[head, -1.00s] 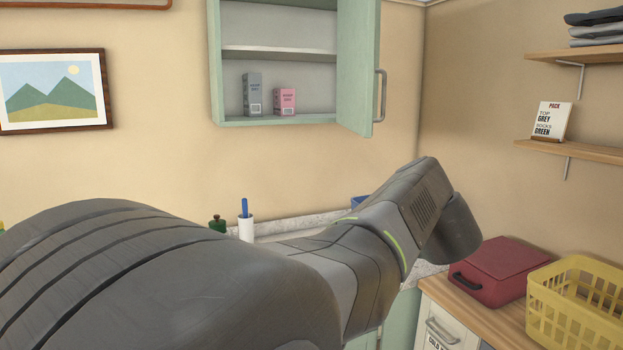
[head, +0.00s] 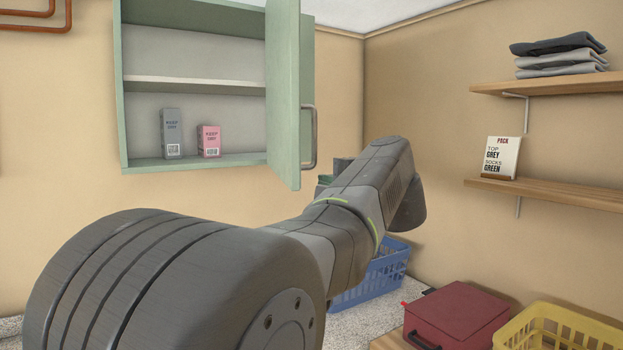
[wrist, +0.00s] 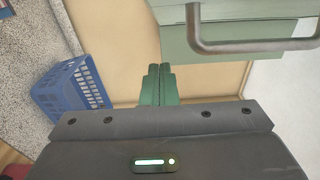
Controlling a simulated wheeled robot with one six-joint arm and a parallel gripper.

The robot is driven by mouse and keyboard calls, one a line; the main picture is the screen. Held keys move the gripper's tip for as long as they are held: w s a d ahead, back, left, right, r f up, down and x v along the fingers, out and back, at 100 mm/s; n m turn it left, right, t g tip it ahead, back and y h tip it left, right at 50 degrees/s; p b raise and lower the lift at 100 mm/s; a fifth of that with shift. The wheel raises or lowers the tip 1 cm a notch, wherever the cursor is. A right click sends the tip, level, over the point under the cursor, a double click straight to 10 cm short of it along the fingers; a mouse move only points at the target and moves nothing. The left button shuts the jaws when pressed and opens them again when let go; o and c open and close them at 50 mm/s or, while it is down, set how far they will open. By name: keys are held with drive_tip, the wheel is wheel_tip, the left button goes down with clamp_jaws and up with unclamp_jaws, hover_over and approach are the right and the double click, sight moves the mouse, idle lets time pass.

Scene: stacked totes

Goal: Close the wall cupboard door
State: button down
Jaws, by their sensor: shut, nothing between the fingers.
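The wall cupboard (head: 120,90) hangs at the upper left in the head view. Its pale green door (head: 283,90) is swung open at the right side, nearly edge-on to me. A grey bar handle (head: 312,140) is on the door's right face. In the wrist view the handle (wrist: 250,45) crosses the door (wrist: 240,15) at the upper right. My gripper (wrist: 160,72) is shut and empty, its dark green fingers beside and to the left of the handle, apart from it in the picture. In the head view my arm hides most of the gripper.
A grey box (head: 172,133) and a pink box (head: 209,141) stand inside the cupboard. A blue basket (head: 370,275) is below on the speckled counter. A red case (head: 455,315) and yellow basket (head: 560,330) sit at lower right. Wall shelves (head: 550,85) are at right.

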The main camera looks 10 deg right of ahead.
drive_tip(key=w+a, duration=0.1)
drive_tip(key=w+a+p, duration=0.1)
drive_tip(key=a, duration=0.1)
drive_tip(key=w+a+p, duration=0.1)
drive_tip(key=a, duration=0.1)
idle(0.5)
